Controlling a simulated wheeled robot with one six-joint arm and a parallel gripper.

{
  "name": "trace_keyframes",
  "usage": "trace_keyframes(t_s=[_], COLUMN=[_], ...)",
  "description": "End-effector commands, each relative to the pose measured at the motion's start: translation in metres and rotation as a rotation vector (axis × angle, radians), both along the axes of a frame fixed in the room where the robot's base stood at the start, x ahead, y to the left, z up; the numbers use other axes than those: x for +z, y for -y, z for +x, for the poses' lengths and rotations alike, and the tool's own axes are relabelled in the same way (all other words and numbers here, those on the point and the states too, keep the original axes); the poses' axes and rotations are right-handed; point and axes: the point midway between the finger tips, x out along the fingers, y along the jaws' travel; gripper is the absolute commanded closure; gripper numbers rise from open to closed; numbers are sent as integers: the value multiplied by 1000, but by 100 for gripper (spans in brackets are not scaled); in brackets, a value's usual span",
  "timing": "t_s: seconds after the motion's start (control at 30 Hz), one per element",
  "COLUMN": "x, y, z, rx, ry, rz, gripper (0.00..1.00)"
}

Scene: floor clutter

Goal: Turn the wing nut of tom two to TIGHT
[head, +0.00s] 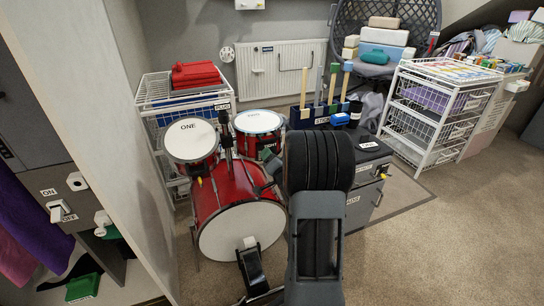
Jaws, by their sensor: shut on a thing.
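The red drum kit stands left of centre in the head view. Tom one (190,139), with a white head marked ONE, is at its left. Tom two (258,121), a red tom with a pale head, is at its right, above the bass drum (242,230). My arm rises in front of the kit's right side and hides part of it. My gripper (267,172) shows only partly, as small dark grey parts below tom two beside my arm. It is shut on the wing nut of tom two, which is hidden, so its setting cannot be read.
A dark cabinet (367,190) stands right of my arm, close to the kit. A white wire rack (155,90) is behind tom one. A white basket trolley (437,120) stands further right. Open carpet (440,240) lies at the front right.

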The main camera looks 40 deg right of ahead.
Motion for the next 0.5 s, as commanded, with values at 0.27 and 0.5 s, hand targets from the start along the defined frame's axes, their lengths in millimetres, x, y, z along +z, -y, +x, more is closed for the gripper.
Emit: trace_keyframes(t_s=[0.27,0.5], x=[1,-1], y=[1,1], z=[0,0], rx=[-1,-1], ry=[64,114], rz=[252,445], gripper=[64,64])
